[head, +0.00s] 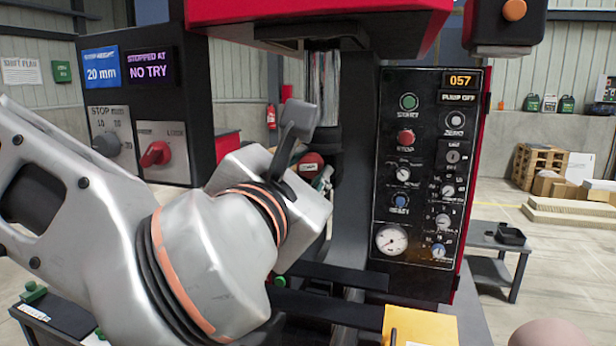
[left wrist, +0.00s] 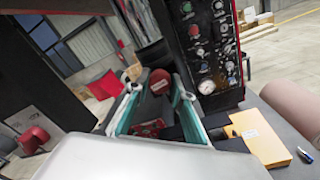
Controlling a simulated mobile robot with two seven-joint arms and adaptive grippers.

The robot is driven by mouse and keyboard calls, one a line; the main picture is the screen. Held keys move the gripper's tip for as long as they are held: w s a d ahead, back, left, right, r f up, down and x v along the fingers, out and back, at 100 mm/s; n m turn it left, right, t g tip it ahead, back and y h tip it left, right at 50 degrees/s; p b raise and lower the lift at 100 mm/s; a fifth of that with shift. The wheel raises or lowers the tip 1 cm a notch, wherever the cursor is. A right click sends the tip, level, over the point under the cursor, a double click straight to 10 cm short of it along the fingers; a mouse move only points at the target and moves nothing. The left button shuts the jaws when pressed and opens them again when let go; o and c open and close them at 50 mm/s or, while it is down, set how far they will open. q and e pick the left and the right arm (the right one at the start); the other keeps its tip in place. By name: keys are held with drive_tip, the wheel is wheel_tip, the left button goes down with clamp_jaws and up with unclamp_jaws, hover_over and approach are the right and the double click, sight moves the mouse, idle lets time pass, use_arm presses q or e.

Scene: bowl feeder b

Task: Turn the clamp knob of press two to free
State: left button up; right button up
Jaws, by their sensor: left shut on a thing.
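My left gripper (head: 322,178) reaches in front of press two, mostly hidden by its own wrist in the head view. In the left wrist view its teal-lined fingers (left wrist: 157,92) stand on both sides of a round red knob (left wrist: 158,77) and are shut on it. The red knob also shows in the head view (head: 311,160), partly covered by the gripper. Its marking and turn position cannot be read. Another red knob (head: 155,154) sits on a white plate that seems to read LOCK, clear of the gripper. My right gripper is not in view.
The press control panel (head: 428,165), with buttons and a gauge, stands right of the gripper. A grey stop dial (head: 106,145) is on the left box. A yellow block (head: 420,326) lies at the front. A low side table (head: 495,250) stands at the right.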

use_arm(q)
drive_tip(key=n+b, duration=0.2)
drive_tip(key=shift+w+f+n, duration=0.1)
drive_tip(key=shift+f+n, duration=0.1)
drive_tip(key=shift+n, duration=0.2)
drive_tip(key=n+b, duration=0.1)
drive_tip(key=n, duration=0.1)
drive_tip(key=shift+r+n, duration=0.1)
drive_tip(key=shift+n, duration=0.2)
drive_tip(key=n, duration=0.3)
drive_tip(key=shift+r+g+h, duration=0.1)
drive_tip(key=shift+g+h, duration=0.2)
drive_tip(key=n, duration=0.3)
drive_tip(key=shift+a+n+b, duration=0.1)
drive_tip(key=shift+n+b, duration=0.25)
drive_tip(key=shift+n, duration=1.85)
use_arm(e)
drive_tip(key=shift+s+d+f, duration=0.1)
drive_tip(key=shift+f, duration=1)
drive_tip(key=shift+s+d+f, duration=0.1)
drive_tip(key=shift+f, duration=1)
use_arm(q)
drive_tip(key=shift+o, duration=0.2)
drive_tip(key=shift+c, duration=0.2)
drive_tip(key=o, duration=1.1)
drive_tip(key=shift+o, duration=0.2)
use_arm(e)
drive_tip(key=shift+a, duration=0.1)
